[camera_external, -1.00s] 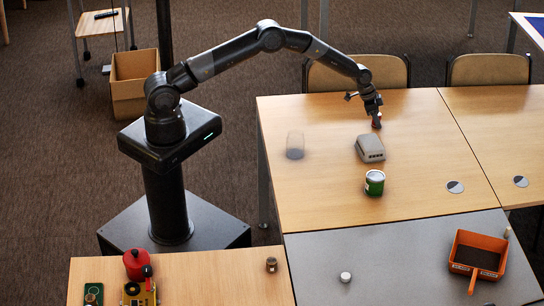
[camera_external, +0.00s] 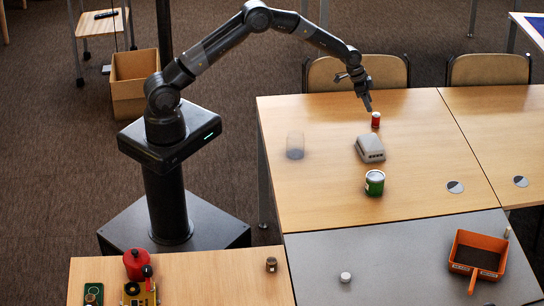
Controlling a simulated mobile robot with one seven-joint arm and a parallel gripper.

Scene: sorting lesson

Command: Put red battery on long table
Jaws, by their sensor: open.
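The red battery (camera_external: 376,120) is a small red cylinder with a pale top. It stands upright on the wooden long table (camera_external: 310,190), near its far edge. My gripper (camera_external: 368,108) is open and empty, just above and to the left of the battery, apart from it as far as this view shows. Its fingers are small and dark here.
A grey box-shaped device (camera_external: 370,149), a green can (camera_external: 374,183) and a clear glass (camera_external: 295,146) stand on the same table. A grey table (camera_external: 400,260) in front holds an orange dustpan (camera_external: 479,243) and a white cap (camera_external: 345,277). Two chairs (camera_external: 320,76) line the far side.

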